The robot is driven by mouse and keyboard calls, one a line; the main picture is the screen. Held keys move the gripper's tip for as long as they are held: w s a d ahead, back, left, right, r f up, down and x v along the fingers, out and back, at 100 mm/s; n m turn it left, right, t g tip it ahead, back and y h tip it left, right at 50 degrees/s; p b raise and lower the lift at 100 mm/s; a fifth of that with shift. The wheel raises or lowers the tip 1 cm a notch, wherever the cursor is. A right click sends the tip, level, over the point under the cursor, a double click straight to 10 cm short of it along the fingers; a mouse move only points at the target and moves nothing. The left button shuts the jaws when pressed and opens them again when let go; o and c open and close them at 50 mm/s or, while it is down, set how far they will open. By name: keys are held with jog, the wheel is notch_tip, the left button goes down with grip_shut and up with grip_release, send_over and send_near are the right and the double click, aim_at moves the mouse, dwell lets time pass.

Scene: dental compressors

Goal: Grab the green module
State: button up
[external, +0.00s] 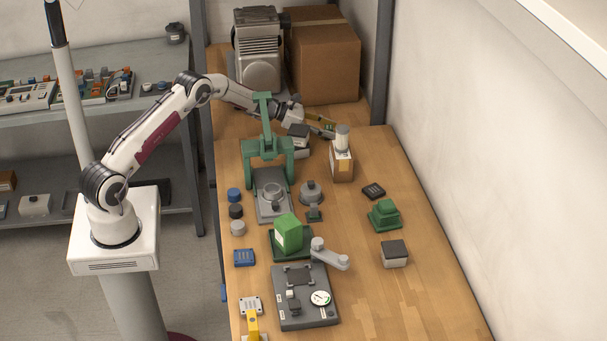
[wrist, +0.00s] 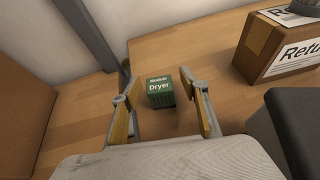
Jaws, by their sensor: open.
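In the wrist view a small dark green module (wrist: 160,98) with a white "Module Dryer" label stands on the wooden bench. It appears between the two yellow-padded fingers of my gripper (wrist: 158,80), with a visible gap on each side. My gripper is open and holds nothing. How far the fingertips are above or around the module is hard to tell. In the external view my gripper (external: 325,125) is at the far part of the bench, beyond the green press (external: 268,148); the module is mostly hidden or too small to make out there.
A box marked "Retu..." (wrist: 272,45) stands right of my gripper, also seen in the external view (external: 342,167). A large cardboard carton (external: 325,60) and a grey compressor (external: 259,50) stand behind. A brighter green block (external: 288,232) and a stepped green piece (external: 384,216) are nearer.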

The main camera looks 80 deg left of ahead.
aim_at(329, 127)
dwell(0.4)
jog(key=c, duration=1.2)
jog(key=shift+r, duration=0.1)
jog(key=shift+r, duration=4.95)
